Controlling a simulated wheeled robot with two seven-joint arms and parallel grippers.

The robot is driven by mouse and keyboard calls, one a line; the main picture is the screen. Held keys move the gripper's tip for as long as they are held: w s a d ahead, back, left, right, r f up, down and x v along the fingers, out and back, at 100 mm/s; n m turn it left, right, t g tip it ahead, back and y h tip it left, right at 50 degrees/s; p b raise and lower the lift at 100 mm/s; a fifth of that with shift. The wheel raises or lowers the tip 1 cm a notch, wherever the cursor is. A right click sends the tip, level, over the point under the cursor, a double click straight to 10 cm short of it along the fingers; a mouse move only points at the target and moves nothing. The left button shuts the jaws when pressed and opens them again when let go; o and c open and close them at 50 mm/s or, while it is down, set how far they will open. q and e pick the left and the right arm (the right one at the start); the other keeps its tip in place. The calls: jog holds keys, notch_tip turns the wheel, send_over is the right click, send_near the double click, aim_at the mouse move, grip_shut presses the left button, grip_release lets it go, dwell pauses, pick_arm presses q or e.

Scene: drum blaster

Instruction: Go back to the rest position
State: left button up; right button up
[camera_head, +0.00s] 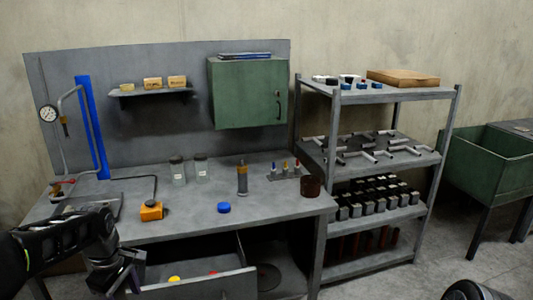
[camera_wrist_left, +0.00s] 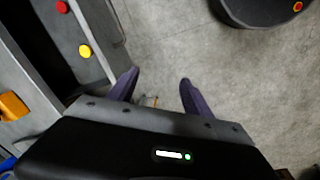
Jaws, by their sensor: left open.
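My left gripper (camera_head: 122,280) is at the lower left of the head view, in front of the workbench and by the left end of the open drawer. My right gripper does not show in either view.
The grey workbench (camera_head: 290,205) holds an orange block (camera_head: 151,211), a blue cap (camera_head: 223,208) and jars (camera_head: 178,170). Its open drawer (camera_head: 200,287) holds a yellow piece (camera_wrist_left: 85,51) and a red piece (camera_wrist_left: 62,7). A shelf rack (camera_head: 390,97) stands right.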

pick_arm(q)
jog(key=w+d+f+m+t+h, duration=0.1)
jog(key=w+d+f+m+t, duration=0.2)
jog(key=w+d+f+m, duration=0.3)
jog(key=s+d+f+m+h, duration=0.2)
jog(key=s+d+f+m, duration=0.3)
jog(key=d+f, duration=0.7)
jog(key=s+d+f+m+g, duration=0.1)
jog(key=s+d+f, duration=0.3)
jog(key=s, duration=0.4)
jog(key=s+d+f+g, duration=0.1)
jog(key=s+d+f, duration=0.2)
jog(key=s+f, duration=0.2)
jog(key=s+d+f+m+g+h, duration=0.1)
jog(key=s+d+f, duration=0.3)
jog(key=s, duration=0.7)
jog(key=shift+s+d+f+m+b, duration=0.3)
jog(key=shift+s+d+f+b, duration=0.05)
jog(key=shift+f, duration=0.15)
jog(key=shift+c, duration=0.4)
